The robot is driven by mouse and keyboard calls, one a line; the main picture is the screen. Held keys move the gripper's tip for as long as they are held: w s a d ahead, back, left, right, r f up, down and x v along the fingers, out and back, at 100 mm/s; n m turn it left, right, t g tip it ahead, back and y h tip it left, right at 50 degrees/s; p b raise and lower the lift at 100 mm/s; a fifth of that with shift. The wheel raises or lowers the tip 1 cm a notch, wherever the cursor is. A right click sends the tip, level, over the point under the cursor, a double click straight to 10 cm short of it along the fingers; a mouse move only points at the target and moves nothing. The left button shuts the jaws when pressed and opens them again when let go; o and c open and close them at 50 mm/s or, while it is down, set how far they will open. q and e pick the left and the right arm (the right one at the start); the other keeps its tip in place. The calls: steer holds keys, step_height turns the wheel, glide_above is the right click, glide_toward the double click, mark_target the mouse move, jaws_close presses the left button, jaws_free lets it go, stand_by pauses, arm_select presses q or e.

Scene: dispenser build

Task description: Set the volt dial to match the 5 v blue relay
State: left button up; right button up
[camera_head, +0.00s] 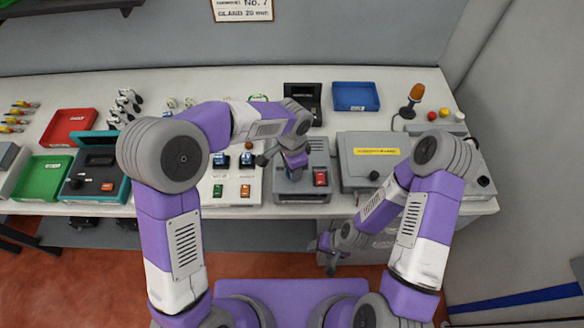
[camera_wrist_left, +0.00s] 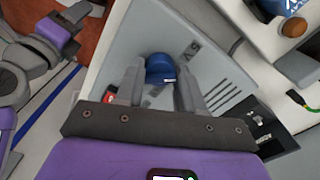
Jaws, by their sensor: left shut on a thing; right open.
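The volt dial (camera_wrist_left: 159,66) is a blue round knob with a white mark, on the sloped face of a grey box (camera_head: 317,157). My left gripper (camera_wrist_left: 158,82) has one finger on each side of the dial and is shut on it. In the head view, my left gripper (camera_head: 279,160) is over that box and hides the dial. Two blue relays, a left one (camera_head: 221,160) and a right one (camera_head: 246,159), stand on a white panel left of the box; their labels are too small to read. My right gripper (camera_head: 327,252) is open and empty, low in front of the table.
Behind are an open black case (camera_head: 303,92) and a blue tray (camera_head: 355,96). A teal-edged device (camera_head: 92,187) is at left.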

arm_select(q)
steer(key=shift+n+b, duration=0.35)
steer(key=shift+n, duration=1.75)
steer(key=o, duration=1)
step_height(320, 180, up, 8)
steer(key=shift+f+p, duration=0.2)
steer(key=shift+p, duration=0.35)
